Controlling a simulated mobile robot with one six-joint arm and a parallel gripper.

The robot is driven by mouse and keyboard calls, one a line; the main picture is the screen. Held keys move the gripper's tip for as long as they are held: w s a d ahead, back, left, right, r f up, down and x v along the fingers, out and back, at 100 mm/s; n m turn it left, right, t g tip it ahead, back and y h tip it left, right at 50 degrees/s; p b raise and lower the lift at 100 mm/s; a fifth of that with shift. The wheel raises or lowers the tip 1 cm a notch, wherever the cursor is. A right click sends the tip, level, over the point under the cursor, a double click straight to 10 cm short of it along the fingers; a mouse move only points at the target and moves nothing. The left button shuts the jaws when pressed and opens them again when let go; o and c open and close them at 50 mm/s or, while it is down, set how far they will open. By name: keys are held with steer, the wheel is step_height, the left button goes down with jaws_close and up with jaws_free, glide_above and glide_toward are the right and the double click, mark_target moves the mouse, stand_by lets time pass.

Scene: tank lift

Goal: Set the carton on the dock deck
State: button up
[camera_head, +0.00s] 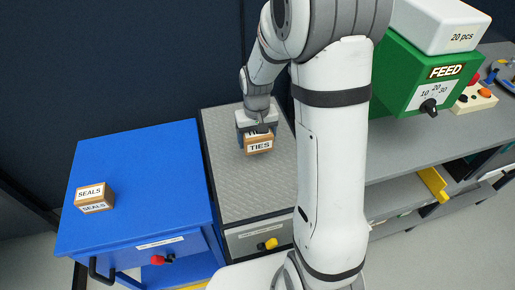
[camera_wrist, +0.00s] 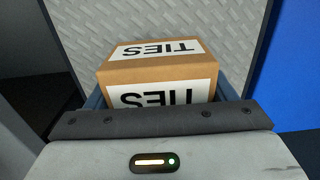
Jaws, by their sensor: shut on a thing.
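A brown carton labelled TIES (camera_head: 259,144) is in my gripper (camera_head: 258,131), above the far part of a grey tread-plate deck (camera_head: 240,190). In the wrist view the carton (camera_wrist: 158,72) sits upright between the two blue-grey fingers, its TIES labels upside down in that picture. My gripper is shut on it. The tread-plate deck (camera_wrist: 215,22) shows behind the carton in the wrist view. I cannot tell whether the carton's underside touches the deck. Its lower part is hidden by my gripper in the wrist view.
A blue cabinet (camera_head: 150,205) stands left of the deck, with a carton labelled SEALS (camera_head: 94,197) on top. A grey bench (camera_head: 425,140) at the right carries a green FEED machine (camera_head: 425,80) and a control box (camera_head: 473,97). The deck's near part is clear.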

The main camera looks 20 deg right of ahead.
mark_target(257, 157)
steer(key=shift+f, duration=2.85)
steer(key=shift+f, duration=0.2)
steer(key=o, duration=1.1)
steer(key=shift+c, duration=0.2)
step_height(257, 157, up, 12)
steer(key=shift+s+r, duration=0.1)
steer(key=shift+r, duration=0.05)
steer(key=s+r+t, duration=0.1)
steer(key=s+r, duration=0.3)
steer(key=s, duration=0.5)
steer(key=s+r+t, duration=0.1)
steer(key=s+r, duration=0.4)
steer(key=s, duration=0.4)
steer(key=shift+t, duration=0.3)
